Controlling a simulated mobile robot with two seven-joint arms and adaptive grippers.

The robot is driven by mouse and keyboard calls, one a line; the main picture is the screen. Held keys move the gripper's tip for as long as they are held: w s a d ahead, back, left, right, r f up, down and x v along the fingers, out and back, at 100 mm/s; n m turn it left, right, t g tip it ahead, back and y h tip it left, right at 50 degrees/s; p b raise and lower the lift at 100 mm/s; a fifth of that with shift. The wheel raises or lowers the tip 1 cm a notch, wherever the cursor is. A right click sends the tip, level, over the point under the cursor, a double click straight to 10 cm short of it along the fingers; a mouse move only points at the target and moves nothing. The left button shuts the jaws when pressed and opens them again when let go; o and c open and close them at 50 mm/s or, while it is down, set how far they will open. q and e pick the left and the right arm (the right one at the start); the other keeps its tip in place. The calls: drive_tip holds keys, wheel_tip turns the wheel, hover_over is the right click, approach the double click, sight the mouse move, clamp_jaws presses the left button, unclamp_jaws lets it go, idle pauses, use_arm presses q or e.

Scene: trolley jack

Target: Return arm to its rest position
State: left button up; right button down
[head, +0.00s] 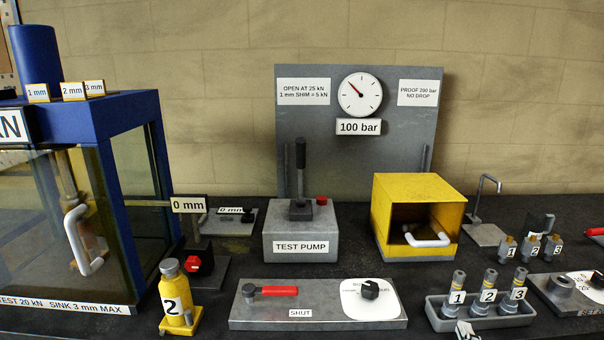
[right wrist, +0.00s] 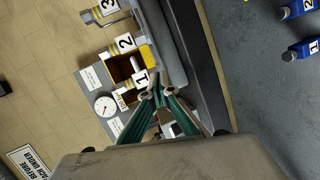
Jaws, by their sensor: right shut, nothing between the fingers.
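My right gripper (head: 466,331) shows only as a small pale tip at the bottom edge of the head view, just in front of the grey tray (head: 437,318). In the right wrist view its two green fingers (right wrist: 158,97) come together at their tips, shut with nothing between them. The tray holds three grey numbered cartridges, of which number 2 (head: 487,290) stands in the middle; in the wrist view the number 1 tag (right wrist: 140,80) appears close beyond the fingertips. I cannot tell whether they touch. The rest of my right arm is hidden, and my left gripper is out of view.
The grey plate with a red lever (head: 272,291) lies left of the tray. Behind are the test pump (head: 300,230), the open yellow box (head: 388,218) and the gauge board (head: 290,130). A yellow cylinder (head: 172,290) and the blue press (head: 108,150) stand left.

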drive_tip(key=s+d+f+m+g, duration=0.3)
drive_tip(key=s+f+m+g, duration=0.35)
drive_tip(key=s+f, duration=1.05)
drive_tip(key=a+f+m+t+y+b, duration=0.2)
drive_tip(key=a+f+y+b, duration=0.2)
drive_tip(key=a+f, duration=1.1)
drive_tip(key=f+y, duration=0.1)
drive_tip(key=y, duration=0.1)
drive_tip(key=shift+a+f+y, duration=0.3)
drive_tip(key=shift+f+y, duration=0.1)
drive_tip(key=shift+t, duration=0.25)
